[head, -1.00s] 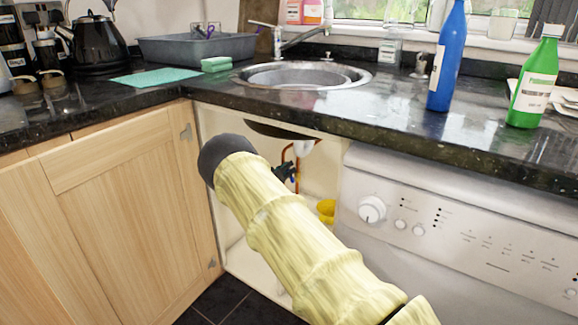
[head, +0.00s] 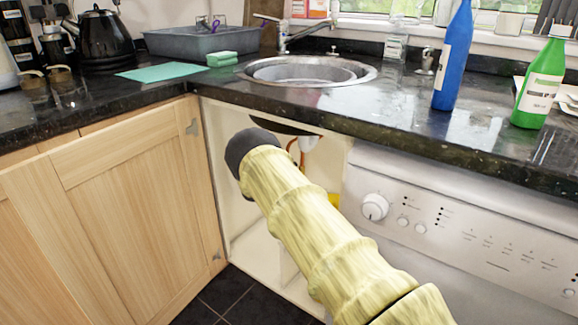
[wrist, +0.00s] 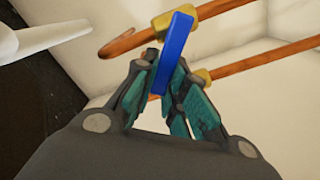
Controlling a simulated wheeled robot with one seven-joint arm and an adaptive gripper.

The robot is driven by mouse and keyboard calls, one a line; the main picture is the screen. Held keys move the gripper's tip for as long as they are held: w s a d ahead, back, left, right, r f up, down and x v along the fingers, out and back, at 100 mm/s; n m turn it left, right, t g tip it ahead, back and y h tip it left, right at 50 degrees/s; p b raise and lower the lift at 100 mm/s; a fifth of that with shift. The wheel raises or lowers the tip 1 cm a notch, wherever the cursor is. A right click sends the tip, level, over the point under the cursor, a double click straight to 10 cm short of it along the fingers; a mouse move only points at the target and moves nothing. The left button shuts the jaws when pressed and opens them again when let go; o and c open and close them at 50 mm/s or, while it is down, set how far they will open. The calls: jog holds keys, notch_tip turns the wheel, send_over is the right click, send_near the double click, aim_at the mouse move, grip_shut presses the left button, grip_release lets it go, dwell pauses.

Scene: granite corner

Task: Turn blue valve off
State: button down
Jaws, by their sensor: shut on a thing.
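The blue valve handle (wrist: 174,50) shows in the wrist view as a flat blue bar, tilted slightly, over a brass fitting (wrist: 161,22) on copper pipe. My gripper (wrist: 166,75) is shut on the lower part of the handle, one finger on each side. In the head view my yellow-sleeved arm reaches into the open cupboard (head: 232,225) under the sink. There my arm hides the valve and the gripper's fingers.
Copper pipes (wrist: 240,60) run close to the fingers, and a white pipe (wrist: 40,38) is at upper left. The wooden cupboard door (head: 120,200) stands left of the opening. A white appliance (head: 460,230) is at right. The worktop (head: 390,110) overhangs the opening.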

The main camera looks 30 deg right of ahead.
jog(key=c, duration=1.4)
grip_release()
jog(key=shift+c, duration=0.2)
jog(key=v, duration=1.2)
jog(key=shift+f, duration=0.1)
